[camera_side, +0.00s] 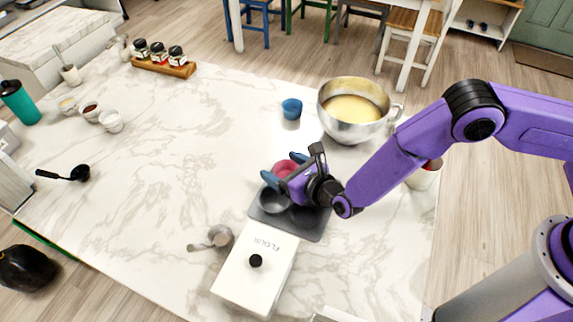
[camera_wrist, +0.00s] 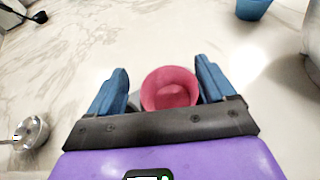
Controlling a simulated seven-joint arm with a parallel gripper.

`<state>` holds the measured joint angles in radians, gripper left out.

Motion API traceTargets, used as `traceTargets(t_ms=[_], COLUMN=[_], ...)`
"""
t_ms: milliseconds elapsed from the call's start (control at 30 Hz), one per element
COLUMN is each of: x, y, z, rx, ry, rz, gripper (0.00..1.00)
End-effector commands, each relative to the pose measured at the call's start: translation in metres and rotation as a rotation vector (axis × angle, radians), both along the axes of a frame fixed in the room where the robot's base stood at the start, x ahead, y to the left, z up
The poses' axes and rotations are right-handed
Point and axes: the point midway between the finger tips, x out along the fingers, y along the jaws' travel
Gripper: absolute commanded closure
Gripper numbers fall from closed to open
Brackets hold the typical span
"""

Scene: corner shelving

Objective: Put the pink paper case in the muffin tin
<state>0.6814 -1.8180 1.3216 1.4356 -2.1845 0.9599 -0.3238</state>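The pink paper case (camera_side: 286,168) is between the two blue fingers of my gripper (camera_side: 284,171), at the far edge of the muffin tin. In the wrist view the pink case (camera_wrist: 170,90) sits between the fingertips (camera_wrist: 163,80). A gap shows between the case and the left finger; the right finger is very close to it, and I cannot tell if they touch. The fingers are spread. The dark grey muffin tin (camera_side: 312,226) lies on the counter below my gripper, which hides part of it. I cannot tell what the case rests on.
A blue cup (camera_side: 292,109) and a steel bowl of batter (camera_side: 352,108) stand behind my gripper. A white flour box (camera_side: 254,270) stands in front of the tin, with a metal measuring cup (camera_side: 219,236) to its left. The counter's middle left is clear.

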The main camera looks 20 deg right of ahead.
Motion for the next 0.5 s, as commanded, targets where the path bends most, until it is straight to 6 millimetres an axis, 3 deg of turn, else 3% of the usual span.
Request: traceTargets(t_ms=[33, 500], x=[-0.0007, -0.0015], y=[-0.0148, -0.0193], z=[-0.0172, -0.0153], rx=[-0.027, -0.026], ry=[0.039, 0.039], rz=[-0.022, -0.030], gripper=[0.06, 0.06])
